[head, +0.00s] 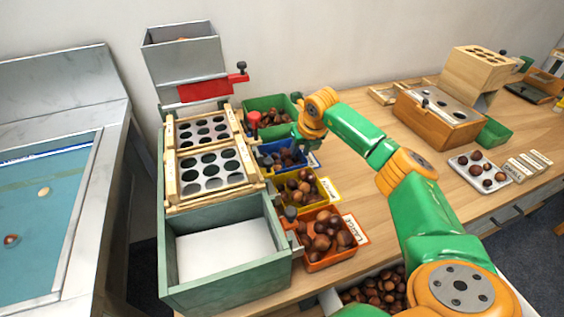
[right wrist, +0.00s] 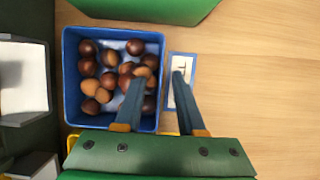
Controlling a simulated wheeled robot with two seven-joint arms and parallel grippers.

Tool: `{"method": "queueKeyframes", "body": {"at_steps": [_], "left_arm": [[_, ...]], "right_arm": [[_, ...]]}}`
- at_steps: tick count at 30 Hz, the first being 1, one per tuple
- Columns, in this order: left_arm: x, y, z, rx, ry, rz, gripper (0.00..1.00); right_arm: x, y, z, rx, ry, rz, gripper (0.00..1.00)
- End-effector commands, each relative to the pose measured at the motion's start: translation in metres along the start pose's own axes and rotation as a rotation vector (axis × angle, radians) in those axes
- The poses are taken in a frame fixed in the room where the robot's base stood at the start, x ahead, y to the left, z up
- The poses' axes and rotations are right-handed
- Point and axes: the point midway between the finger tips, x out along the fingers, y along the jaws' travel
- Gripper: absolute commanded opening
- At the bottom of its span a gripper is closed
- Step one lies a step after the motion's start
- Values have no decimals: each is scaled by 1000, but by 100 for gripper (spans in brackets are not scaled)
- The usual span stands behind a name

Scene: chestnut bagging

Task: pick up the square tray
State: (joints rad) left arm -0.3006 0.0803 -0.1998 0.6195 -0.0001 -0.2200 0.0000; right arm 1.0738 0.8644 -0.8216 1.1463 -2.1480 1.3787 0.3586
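The blue square tray (right wrist: 68,100) holds several brown chestnuts and sits on the wooden table. In the head view the blue tray (head: 262,158) stands between the green and yellow trays, partly hidden by my right arm. My right gripper (right wrist: 158,78) is open and empty. In the right wrist view one finger shows over the tray's right part and the other over the label card, with the tray's right wall between them. Whether the fingers touch the wall cannot be told. In the head view the right gripper (head: 303,142) is above that tray's right side. My left gripper is not in view.
A green tray (head: 252,103), a yellow tray (head: 300,207) and an orange tray (head: 318,266) of chestnuts line up beside the sorting machine (head: 170,240). A label card (right wrist: 183,98) lies right of the blue tray. A white tray (head: 461,161) with chestnuts lies farther right.

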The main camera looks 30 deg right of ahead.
Motion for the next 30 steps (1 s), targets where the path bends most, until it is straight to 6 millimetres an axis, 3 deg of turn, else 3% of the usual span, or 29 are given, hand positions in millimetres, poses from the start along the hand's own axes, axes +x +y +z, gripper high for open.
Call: {"method": "queueKeyframes", "body": {"at_steps": [9, 10, 14, 30], "left_arm": [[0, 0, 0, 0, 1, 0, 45], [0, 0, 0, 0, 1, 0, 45], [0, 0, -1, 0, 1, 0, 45], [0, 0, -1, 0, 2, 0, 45]], "right_arm": [[2, 0, -1, 0, 1, 0, 39], [2, 0, -1, 0, 1, 0, 36], [2, 0, -1, 0, 1, 0, 1], [1, 0, -1, 0, 1, 0, 0]]}}
